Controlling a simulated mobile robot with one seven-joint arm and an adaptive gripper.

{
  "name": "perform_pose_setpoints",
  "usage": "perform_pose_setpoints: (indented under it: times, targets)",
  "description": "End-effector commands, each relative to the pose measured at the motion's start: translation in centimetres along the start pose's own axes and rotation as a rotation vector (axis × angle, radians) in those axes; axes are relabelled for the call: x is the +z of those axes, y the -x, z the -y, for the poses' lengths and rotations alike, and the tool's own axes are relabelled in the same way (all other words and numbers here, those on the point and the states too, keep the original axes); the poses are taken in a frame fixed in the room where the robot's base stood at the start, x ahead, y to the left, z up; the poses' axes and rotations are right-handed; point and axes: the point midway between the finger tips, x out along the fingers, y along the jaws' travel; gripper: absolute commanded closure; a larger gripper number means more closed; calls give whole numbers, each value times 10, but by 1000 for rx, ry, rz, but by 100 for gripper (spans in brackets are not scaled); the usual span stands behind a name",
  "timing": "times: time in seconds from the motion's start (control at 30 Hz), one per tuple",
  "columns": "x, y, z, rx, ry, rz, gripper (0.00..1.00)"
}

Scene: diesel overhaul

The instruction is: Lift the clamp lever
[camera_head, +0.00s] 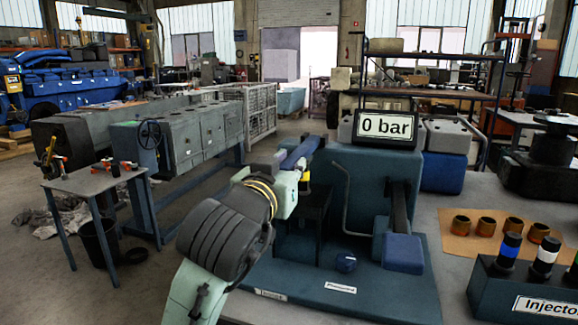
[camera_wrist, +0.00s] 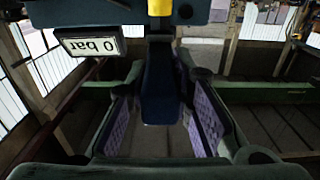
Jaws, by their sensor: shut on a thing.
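The clamp lever (camera_wrist: 160,85) is a dark blue bar in the middle of the wrist view, below a yellow part on the test stand. My gripper (camera_wrist: 160,108) has its two purple-padded fingers on either side of the bar and is shut on it. In the head view the lever (camera_head: 304,149) is a dark blue handle slanting up to the right above the stand, and my gripper (camera_head: 291,160) is at it, partly hidden by my arm. The stand (camera_head: 376,165) is dark teal, with a display (camera_head: 386,128) reading 0 bar.
A bent grey rod (camera_head: 347,200) and a blue block (camera_head: 404,253) are on the stand to the right of my arm. A small table (camera_head: 92,181) stands at the left.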

Motion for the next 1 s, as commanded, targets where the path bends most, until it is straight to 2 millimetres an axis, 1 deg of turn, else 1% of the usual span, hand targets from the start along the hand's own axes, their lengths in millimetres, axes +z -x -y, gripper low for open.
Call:
perform_pose_setpoints:
  times: [0.03,0.23,0.77,0.87,1.0]
  targets:
    - [0,0,0,0,0,0,86]
    - [0,0,0,0,0,0,100]
    - [0,0,0,0,0,1,100]
    - [-2,-2,1,0,0,7,100]
    - [-9,-10,4,0,2,30,100]
